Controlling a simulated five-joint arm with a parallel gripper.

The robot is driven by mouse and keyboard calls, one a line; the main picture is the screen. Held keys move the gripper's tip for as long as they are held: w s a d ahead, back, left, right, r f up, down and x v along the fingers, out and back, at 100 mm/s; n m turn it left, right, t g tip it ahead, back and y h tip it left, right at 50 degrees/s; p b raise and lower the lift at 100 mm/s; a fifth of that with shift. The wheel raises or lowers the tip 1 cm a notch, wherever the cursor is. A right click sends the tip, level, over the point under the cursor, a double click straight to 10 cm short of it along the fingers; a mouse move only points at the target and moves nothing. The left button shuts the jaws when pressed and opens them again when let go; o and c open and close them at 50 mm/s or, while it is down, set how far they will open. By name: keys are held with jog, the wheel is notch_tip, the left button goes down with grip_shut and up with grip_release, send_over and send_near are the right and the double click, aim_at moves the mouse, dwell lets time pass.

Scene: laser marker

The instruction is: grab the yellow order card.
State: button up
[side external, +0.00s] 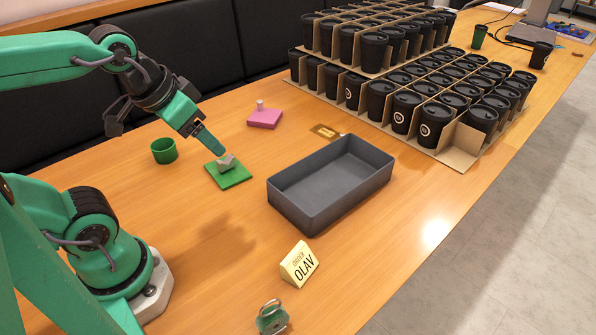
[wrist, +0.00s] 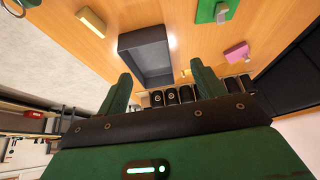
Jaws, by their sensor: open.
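The yellow order card (side external: 299,264) is a folded tent card marked OLAV. It stands on the wooden table in front of the grey tray. In the wrist view the card (wrist: 90,27) shows at the upper left, well outside my fingers. My gripper (side external: 217,146) is open, with nothing visible between its fingers. In the side view it overlaps the area by the green plate, away from the card; its height there is hard to tell. Both green fingers (wrist: 164,76) show in the wrist view, apart from each other.
The empty grey tray (side external: 287,215) lies behind the card. A green plate with a grey piece (side external: 235,178), a green cup (side external: 164,151) and a pink block (side external: 265,119) stand around. A green object with a metal ring (side external: 272,318) is near the card. Crated black cups (side external: 428,137) fill the back.

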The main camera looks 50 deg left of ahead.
jog(key=o, duration=0.4)
jog(key=m+g, duration=0.6)
jog(key=m, duration=0.9)
send_over(298, 260)
jog(key=f, duration=1.5)
jog(key=shift+w+a+f, duration=0.1)
jog(key=shift+a+f, duration=0.1)
jog(key=shift+f, duration=0.2)
jog(key=shift+d+f+m, duration=0.25)
jog(key=shift+m, duration=0.05)
jog(key=shift+f, duration=0.1)
jog(key=shift+f, duration=1.2)
